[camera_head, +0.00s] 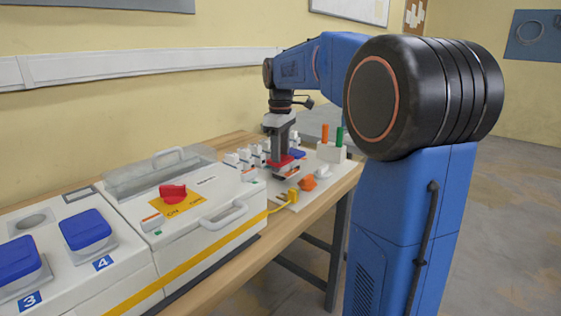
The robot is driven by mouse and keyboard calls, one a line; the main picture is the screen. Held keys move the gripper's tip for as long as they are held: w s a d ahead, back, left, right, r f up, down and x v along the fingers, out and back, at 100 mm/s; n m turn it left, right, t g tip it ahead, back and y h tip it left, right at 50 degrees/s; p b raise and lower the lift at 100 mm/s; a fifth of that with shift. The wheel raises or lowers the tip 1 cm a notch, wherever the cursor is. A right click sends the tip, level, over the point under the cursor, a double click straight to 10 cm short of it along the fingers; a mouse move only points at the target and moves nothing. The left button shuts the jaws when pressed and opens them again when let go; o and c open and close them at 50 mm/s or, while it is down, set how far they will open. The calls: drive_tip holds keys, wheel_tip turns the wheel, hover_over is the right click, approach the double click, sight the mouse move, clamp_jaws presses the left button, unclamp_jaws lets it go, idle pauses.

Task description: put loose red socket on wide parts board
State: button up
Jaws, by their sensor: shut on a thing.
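My gripper (284,158) points down over the far end of the table and is shut on the red socket (285,163). The socket is small here and partly covered by the fingers. Below and around it is a pale board (281,191) that bears several small parts, apparently the wide parts board. An orange part (308,184), a white part (323,171) and a yellow plug (292,195) are close to the right and front of the gripper. Whether the socket touches the board or hangs just above it, I cannot tell.
A white case (205,215) with a red rotary switch (173,193) stands left of the gripper. Blue-lidded sockets (86,229) are nearer. A white holder (331,152) with orange and green pegs stands to the right.

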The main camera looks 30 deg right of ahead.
drive_tip(key=shift+f, duration=0.4)
drive_tip(key=shift+f, duration=0.1)
drive_tip(key=o, duration=0.8)
drive_tip(key=shift+o, duration=0.2)
wheel_tip(320, 180, up, 12)
idle(0.3)
